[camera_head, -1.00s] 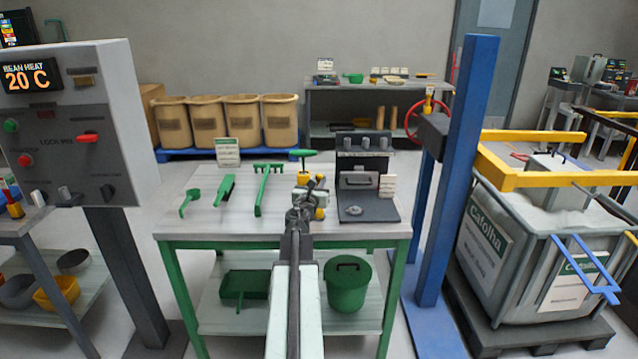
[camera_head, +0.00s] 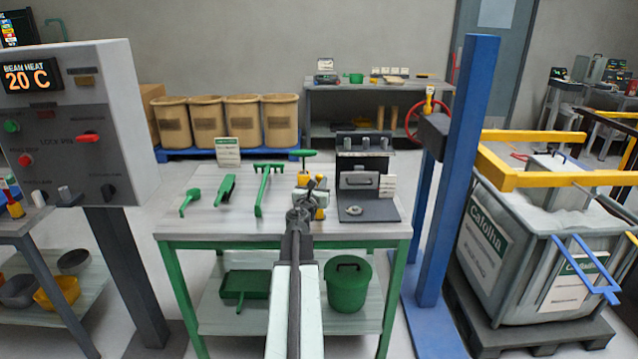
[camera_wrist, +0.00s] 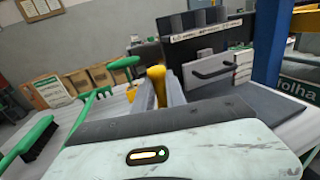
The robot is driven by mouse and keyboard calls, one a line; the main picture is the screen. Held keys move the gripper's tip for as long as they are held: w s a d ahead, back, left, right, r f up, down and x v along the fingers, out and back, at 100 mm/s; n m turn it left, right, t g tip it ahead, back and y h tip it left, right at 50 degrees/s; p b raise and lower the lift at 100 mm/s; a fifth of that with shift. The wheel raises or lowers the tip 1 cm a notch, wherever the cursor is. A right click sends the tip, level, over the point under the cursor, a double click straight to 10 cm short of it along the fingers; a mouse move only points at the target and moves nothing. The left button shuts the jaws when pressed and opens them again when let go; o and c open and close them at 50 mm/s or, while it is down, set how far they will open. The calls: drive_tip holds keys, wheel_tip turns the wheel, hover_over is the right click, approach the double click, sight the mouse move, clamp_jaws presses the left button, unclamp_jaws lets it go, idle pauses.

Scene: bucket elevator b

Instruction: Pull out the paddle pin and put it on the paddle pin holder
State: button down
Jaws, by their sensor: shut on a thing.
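My gripper (camera_head: 316,188) is over the right half of the green-legged table. In the wrist view its grey fingers (camera_wrist: 162,92) are shut on an upright yellow-topped piece (camera_wrist: 156,76). This appears to be the paddle pin; its lower part is hidden between the fingers. A dark stand (camera_head: 370,205) stands on the table right of my gripper. It has a back panel with several grey pieces at the top, a plate with a handle, and a small metal part on its base. It also shows in the wrist view (camera_wrist: 215,45). I cannot tell whether this is the pin holder.
A green T-handled tool (camera_head: 308,155) stands close behind my gripper. A blue column (camera_head: 462,160) rises right of the table (camera_head: 225,228). The table's front left is clear.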

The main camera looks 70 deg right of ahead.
drive_tip(key=shift+f+b, duration=2.25)
drive_tip(key=shift+f, duration=0.1)
drive_tip(key=c, duration=1.3)
unclamp_jaws()
drive_tip(key=shift+a, duration=0.1)
drive_tip(key=a, duration=0.7)
drive_tip(key=shift+s+a, duration=0.3)
drive_tip(key=shift+s, duration=0.1)
